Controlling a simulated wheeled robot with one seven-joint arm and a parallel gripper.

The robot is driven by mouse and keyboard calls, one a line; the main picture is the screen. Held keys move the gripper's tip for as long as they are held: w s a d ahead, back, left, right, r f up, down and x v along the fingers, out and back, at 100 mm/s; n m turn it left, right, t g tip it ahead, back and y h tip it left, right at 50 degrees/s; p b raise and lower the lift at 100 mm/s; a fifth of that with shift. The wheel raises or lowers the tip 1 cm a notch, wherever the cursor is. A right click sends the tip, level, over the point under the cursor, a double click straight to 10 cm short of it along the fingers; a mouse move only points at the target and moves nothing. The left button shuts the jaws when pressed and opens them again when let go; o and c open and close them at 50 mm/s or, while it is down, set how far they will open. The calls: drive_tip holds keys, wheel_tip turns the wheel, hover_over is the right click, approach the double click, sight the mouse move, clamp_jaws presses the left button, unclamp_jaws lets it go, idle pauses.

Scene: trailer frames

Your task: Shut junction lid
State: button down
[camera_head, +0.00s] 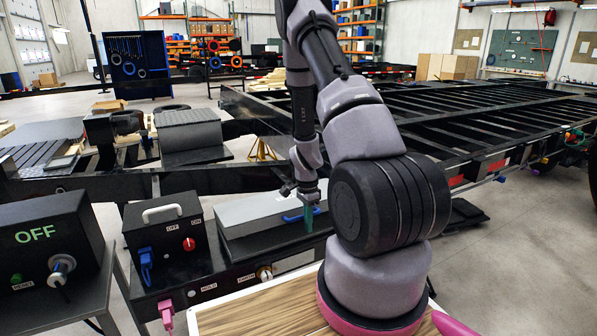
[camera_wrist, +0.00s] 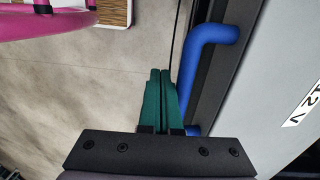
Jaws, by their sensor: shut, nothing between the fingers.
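The junction lid (camera_head: 262,208) is a grey panel over a dark box, in the middle of the head view. A blue bar handle (camera_head: 297,216) is on its front edge. In the wrist view the lid (camera_wrist: 285,85) fills the right side, with the bent blue handle (camera_wrist: 206,45) along its dark edge. My gripper (camera_head: 309,222) points down beside the handle. Its green fingers (camera_wrist: 161,75) are together and empty, just left of the handle in the wrist view. The handle's lower end is partly hidden by the gripper. I cannot tell whether they touch or whether the lid is fully closed.
Left of the lid stands a black box (camera_head: 165,228) with a white handle and a red knob. An OFF box (camera_head: 48,247) stands further left. A wooden top (camera_head: 262,308) is in front. The black trailer frame (camera_head: 450,115) stretches behind. Open floor (camera_head: 500,255) lies to the right.

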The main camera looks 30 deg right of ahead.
drive_tip(key=shift+f, duration=0.85)
drive_tip(key=s+r, duration=0.5)
drive_tip(key=r, duration=0.8)
drive_tip(key=w+r, duration=0.7)
drive_tip(key=w, duration=0.1)
drive_tip(key=shift+t, duration=0.4)
wheel_tip(320, 180, down, 13)
drive_tip(key=shift+s+f, duration=0.1)
drive_tip(key=shift+s, duration=0.05)
drive_tip(key=shift+f, duration=0.1)
